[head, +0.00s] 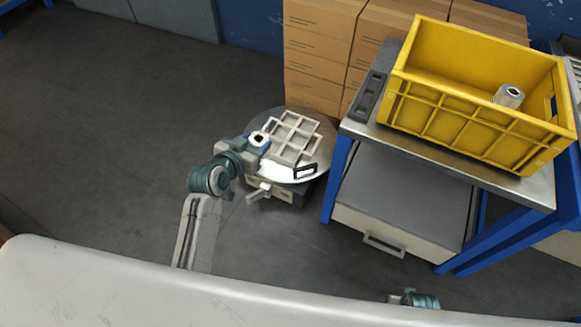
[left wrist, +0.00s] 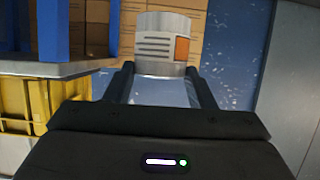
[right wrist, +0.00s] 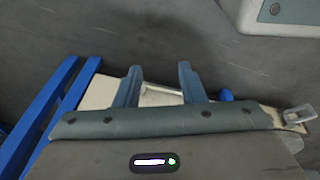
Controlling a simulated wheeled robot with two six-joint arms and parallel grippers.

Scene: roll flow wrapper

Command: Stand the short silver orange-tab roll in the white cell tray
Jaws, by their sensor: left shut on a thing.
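The short silver roll with an orange tab (left wrist: 160,45) is held upright between the fingers of my left gripper (left wrist: 160,75). In the head view the roll (head: 260,137) shows its dark core from above, and my left gripper (head: 256,146) is at the left side of the white cell tray (head: 296,132). The tray is a grid of open cells on a round stand. The roll appears beside the tray's left edge; its height above the stand cannot be told. My right gripper (right wrist: 162,85) is open and empty, fingers apart.
A yellow crate (head: 470,135) with another silver roll (head: 509,95) stands on a metal-topped blue cart (head: 400,150) at the right. Cardboard boxes (head: 320,50) stand behind the round stand (head: 318,150). A small dark frame (head: 305,171) lies at its front edge. Floor to the left is clear.

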